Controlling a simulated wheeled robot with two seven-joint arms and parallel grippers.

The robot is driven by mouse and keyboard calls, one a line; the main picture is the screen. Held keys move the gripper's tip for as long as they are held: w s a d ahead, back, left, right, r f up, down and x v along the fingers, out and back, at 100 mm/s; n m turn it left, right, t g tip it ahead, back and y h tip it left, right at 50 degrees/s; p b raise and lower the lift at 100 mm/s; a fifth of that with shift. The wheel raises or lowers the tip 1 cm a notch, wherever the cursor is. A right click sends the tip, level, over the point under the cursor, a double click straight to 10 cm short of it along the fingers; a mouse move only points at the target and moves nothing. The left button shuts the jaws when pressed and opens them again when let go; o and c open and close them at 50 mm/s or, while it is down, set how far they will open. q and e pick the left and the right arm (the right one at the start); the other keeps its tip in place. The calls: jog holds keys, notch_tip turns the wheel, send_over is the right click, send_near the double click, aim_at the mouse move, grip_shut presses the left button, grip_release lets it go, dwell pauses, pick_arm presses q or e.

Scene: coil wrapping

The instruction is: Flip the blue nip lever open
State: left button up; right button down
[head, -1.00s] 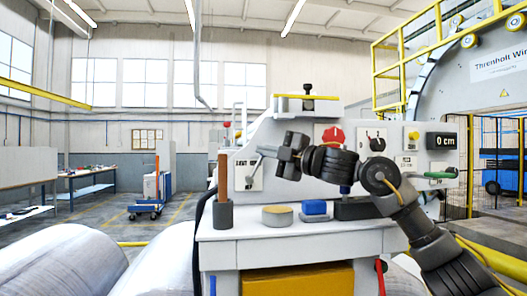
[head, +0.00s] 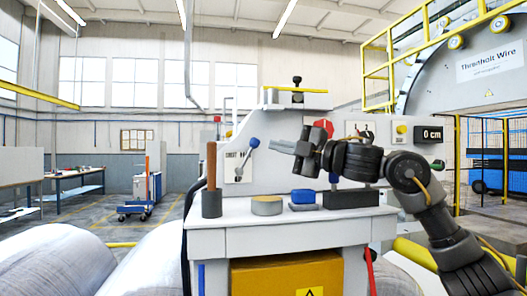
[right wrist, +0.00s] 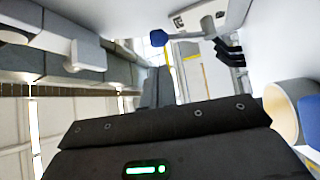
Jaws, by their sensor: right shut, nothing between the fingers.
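The blue nip lever (head: 254,143) is on a white plate at the left of the machine's front panel. Its grey arm leans up to the right and ends in a blue knob. It also shows in the right wrist view (right wrist: 158,38), with the knob to the left of its plate. My right gripper (head: 272,147) is shut and empty. Its tips are just right of the knob, with a small gap in the picture; the depth between them is unclear. Part of the plate's lettering shows, reading "SHUT". My left gripper is not in view.
A red knob (head: 322,125) sits behind my right arm.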

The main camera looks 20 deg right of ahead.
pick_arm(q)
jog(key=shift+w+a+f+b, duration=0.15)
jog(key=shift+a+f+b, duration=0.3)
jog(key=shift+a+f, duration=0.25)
pick_arm(e)
jog(key=shift+v, duration=1.85)
